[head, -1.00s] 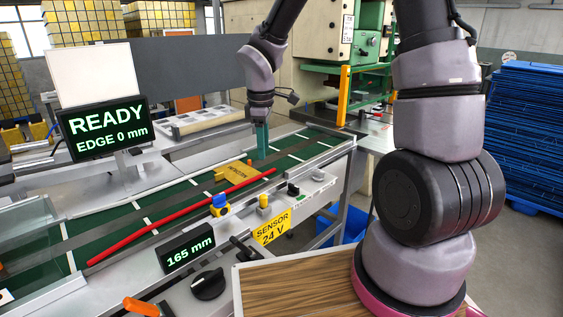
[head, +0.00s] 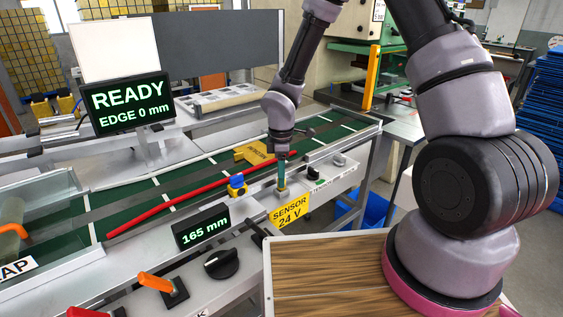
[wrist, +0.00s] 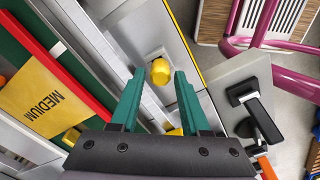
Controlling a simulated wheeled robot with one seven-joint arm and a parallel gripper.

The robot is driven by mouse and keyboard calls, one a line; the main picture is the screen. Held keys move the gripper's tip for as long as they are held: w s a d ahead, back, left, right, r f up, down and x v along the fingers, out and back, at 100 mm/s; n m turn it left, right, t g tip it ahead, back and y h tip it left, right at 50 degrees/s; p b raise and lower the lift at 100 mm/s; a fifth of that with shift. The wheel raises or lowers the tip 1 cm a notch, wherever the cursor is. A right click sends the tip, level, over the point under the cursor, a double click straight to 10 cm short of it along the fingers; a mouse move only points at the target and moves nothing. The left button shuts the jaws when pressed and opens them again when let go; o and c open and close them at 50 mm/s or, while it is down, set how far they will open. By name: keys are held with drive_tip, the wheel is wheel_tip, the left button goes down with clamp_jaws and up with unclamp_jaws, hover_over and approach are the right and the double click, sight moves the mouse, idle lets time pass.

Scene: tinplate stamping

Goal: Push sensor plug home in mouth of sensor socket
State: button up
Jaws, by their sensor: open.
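The sensor plug, a yellow rounded piece (wrist: 160,70), shows from above in the wrist view, on the grey rail. The yellow SENSOR 24 V sign (head: 290,211) hangs just below that spot in the head view. My gripper (head: 282,182) points down over the rail there. In the wrist view its two teal fingers (wrist: 159,76) are open, with the plug showing between their tips; contact cannot be told. The socket mouth is hidden under the plug, so how deep the plug sits cannot be told.
A blue-and-yellow part (head: 236,185) and a 165 mm display (head: 202,233) stand left of my gripper. Black knobs (head: 313,173) sit to its right on the rail.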

drive_tip(key=shift+f, duration=0.95)
clamp_jaws()
drive_tip(key=shift+w+r, duration=0.1)
drive_tip(key=shift+r, duration=0.3)
wheel_tip(320, 180, up, 7)
drive_tip(key=m, duration=0.5)
drive_tip(key=shift+r+m, duration=0.45)
drive_tip(key=shift+m, duration=0.05)
